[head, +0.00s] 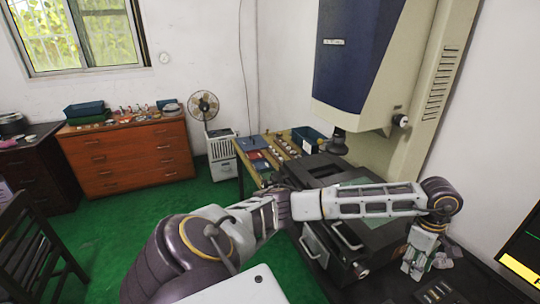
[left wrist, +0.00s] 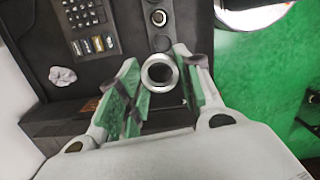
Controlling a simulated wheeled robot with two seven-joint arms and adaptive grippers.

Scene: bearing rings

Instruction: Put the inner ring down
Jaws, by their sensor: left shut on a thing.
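The inner ring (left wrist: 147,75) is a shiny metal ring with a dark hole, seen between the fingertips in the left wrist view. My left gripper (left wrist: 160,76) is shut on it, with one finger on each side. In the head view my left gripper (head: 411,268) points down at the right, over the dark bench top beside the measuring machine. The ring cannot be made out in the head view. I cannot tell whether the ring touches the surface below. My right gripper is not in view.
A dark control panel with keys (left wrist: 85,18) and round knobs (left wrist: 158,18) lies just beyond the ring. A crumpled white piece (left wrist: 62,76) lies to its left. The large measuring machine (head: 365,60) stands behind my arm. A monitor (head: 525,250) is at the right edge.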

